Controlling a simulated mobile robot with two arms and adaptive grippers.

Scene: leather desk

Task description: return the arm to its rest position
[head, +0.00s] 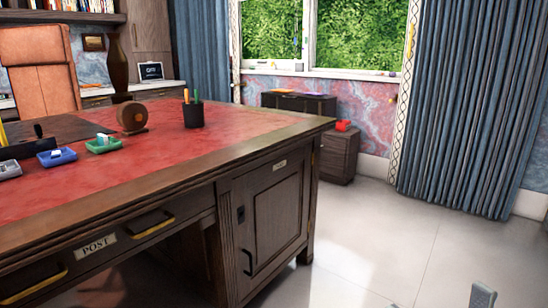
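Neither arm shows clearly in the head view. A small grey block-like piece (482,295) stands at the bottom right edge, in front of the pale floor. It looks like a tip of my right gripper, but most of it is cut off by the frame, so I cannot tell if it is open or shut. It is apart from the desk and touches nothing that I can see. My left gripper is not in view.
A wooden desk with a red leather top (235,148) fills the left. On it are a black pen cup (194,116), a round wooden object (132,117), a blue tray (57,158) and a green tray (104,144). The tiled floor (400,240) at right is clear.

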